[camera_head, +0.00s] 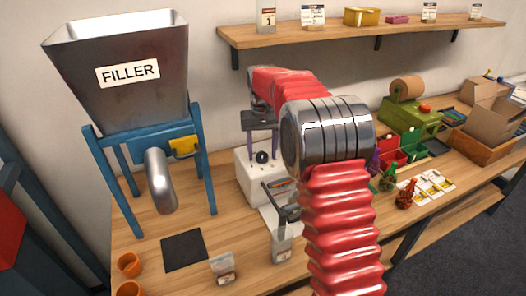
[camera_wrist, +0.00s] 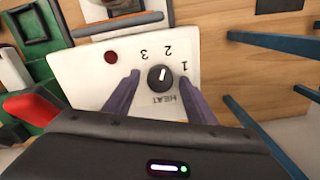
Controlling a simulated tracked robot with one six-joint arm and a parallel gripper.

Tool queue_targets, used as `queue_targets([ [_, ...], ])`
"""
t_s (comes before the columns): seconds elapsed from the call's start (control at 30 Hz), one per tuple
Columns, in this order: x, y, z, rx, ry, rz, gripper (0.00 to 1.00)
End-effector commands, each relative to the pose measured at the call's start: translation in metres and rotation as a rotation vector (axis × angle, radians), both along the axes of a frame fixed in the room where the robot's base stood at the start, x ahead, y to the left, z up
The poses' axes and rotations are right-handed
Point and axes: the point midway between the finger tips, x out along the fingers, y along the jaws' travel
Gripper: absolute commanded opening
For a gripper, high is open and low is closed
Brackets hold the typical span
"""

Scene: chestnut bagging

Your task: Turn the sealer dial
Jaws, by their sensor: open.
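The sealer is a white box (camera_head: 246,178) on the bench, partly hidden by my arm in the head view. Its black dial (camera_wrist: 160,78) sits on the white panel, marked HEAT with numbers 1, 2 and 3. The dial's white mark points up and slightly right in the wrist view, roughly toward 2. The dial also shows in the head view (camera_head: 262,157). My gripper (camera_wrist: 160,73) is open, its purple fingers on either side of the dial with gaps visible. It also shows in the head view (camera_head: 261,143). I cannot tell whether the fingertips reach the panel.
The sealer's bar (camera_wrist: 118,27) is near the panel's edge. The filler (camera_head: 120,80) on its blue stand is left. Green and red bins (camera_head: 393,160) are right. A dark mat (camera_head: 185,250) lies in front.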

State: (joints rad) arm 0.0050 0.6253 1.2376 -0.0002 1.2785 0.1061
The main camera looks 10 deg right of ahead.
Motion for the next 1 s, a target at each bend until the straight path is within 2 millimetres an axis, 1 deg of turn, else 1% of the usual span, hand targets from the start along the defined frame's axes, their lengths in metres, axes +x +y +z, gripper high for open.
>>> queue_targets([
  [0.13,0.0000,0.0001,0.0003,0.000,0.000,0.000,0.50],
  [0.7,0.0000,0.0004,0.0007,0.000,0.000,0.001,0.10],
  [0.73,0.0000,-0.0041,0.0007,0.000,0.000,-0.001,0.10],
  [1.0,0.0001,-0.0007,0.0008,-0.001,-0.001,0.024,0.10],
])
